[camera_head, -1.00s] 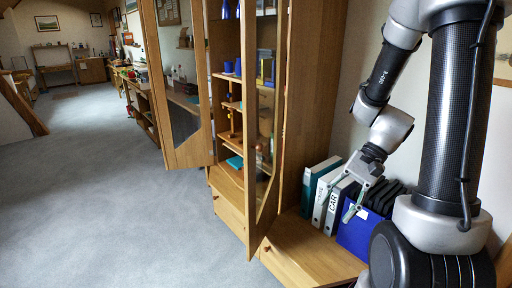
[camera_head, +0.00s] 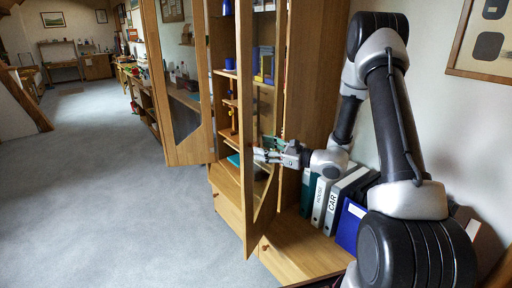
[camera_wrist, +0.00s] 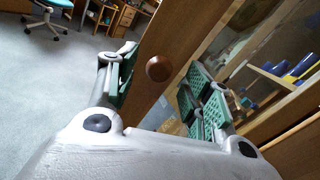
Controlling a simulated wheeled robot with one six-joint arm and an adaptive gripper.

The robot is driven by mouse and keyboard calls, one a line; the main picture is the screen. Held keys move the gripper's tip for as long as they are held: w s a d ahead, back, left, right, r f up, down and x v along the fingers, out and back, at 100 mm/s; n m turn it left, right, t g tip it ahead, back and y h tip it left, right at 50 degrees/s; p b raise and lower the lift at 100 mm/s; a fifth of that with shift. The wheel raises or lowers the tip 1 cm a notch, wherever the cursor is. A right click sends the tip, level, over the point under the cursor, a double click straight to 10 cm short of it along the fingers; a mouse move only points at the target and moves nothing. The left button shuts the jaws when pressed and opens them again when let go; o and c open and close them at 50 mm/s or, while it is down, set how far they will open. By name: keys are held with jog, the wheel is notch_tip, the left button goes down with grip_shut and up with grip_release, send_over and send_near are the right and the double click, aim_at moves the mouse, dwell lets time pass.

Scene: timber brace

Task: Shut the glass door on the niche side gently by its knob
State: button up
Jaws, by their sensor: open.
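The glass door on the niche side (camera_head: 248,155) stands open, seen nearly edge-on in the head view, with its wooden frame toward me. Its round brown knob (camera_wrist: 158,68) shows in the wrist view on the wooden frame. My gripper (camera_head: 265,153) is at this door's frame at about mid height, its green-padded fingers spread. In the wrist view the knob appears between the two open fingers (camera_wrist: 160,88), with a gap on each side. I cannot tell how deep it sits between them. In the head view the knob is not clearly visible.
The other glass door (camera_head: 178,90) also stands open, to the left. The cabinet shelves (camera_head: 230,103) hold blue items. Binders (camera_head: 335,200) and a blue folder (camera_head: 349,226) stand in the low niche right of the cabinet. The grey carpet (camera_head: 100,190) at left is clear.

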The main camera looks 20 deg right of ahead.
jog(key=shift+x, duration=1.7)
grip_shut()
